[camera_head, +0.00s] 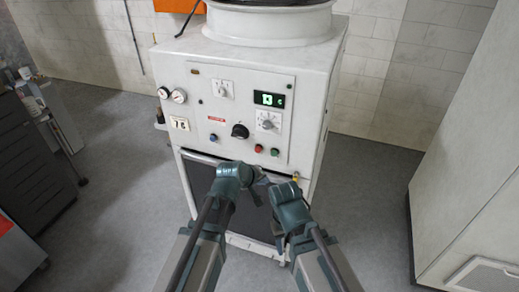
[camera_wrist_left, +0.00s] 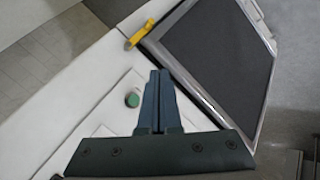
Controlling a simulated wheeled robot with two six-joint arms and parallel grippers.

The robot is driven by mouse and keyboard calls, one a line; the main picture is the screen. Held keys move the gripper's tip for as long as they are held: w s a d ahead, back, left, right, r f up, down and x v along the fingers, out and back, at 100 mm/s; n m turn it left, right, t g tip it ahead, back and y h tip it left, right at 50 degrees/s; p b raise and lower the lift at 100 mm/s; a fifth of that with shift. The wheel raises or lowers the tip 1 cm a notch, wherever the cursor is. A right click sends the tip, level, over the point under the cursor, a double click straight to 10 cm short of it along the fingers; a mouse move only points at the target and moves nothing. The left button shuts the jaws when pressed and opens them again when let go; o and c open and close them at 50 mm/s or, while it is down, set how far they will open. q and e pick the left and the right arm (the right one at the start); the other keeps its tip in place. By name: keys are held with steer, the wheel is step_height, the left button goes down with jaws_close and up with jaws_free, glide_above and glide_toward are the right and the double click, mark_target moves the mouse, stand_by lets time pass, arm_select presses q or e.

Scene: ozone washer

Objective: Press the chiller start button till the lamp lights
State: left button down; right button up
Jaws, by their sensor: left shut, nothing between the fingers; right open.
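The chiller is a white cabinet (camera_head: 180,60) with a control panel on its front. A green button (camera_head: 275,152) sits at the panel's lower right beside a red button (camera_head: 258,148). In the left wrist view the green button (camera_wrist_left: 132,100) is just left of my fingers, apart from them in the picture. My left gripper (camera_head: 262,178) is shut and empty, below the buttons in the head view; its fingers (camera_wrist_left: 158,78) show together in the wrist view. My right gripper (camera_head: 278,236) is lower, open, in front of the cabinet. I cannot tell which lamp is meant or whether it is lit.
The panel also has a lit green display (camera_head: 268,99), a black knob (camera_head: 240,131) and a blue button (camera_head: 213,137). A yellow part (camera_wrist_left: 140,34) stands out by the dark lower panel (camera_wrist_left: 218,55). A white cabinet (camera_head: 465,150) is at right; grey floor lies between.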

mark_target(274, 153)
arm_select(q)
steer(key=shift+w+a+r+n, duration=0.5)
steer(key=shift+w+a, duration=0.1)
steer(key=shift+w, duration=0.15)
steer(key=w+d, duration=0.2)
steer(key=w, duration=0.6)
steer(key=shift+w+d, duration=0.15)
steer(key=shift+d, duration=0.2)
steer(key=shift+w, duration=0.2)
stand_by(1.6)
steer(key=shift+w+d, duration=0.1)
steer(key=shift+w, duration=0.1)
steer(key=shift+w+d, duration=0.15)
steer(key=shift+w, duration=0.3)
stand_by(0.7)
steer(key=shift+s, duration=0.1)
steer(key=shift+s+a, duration=0.25)
steer(key=shift+s, duration=0.5)
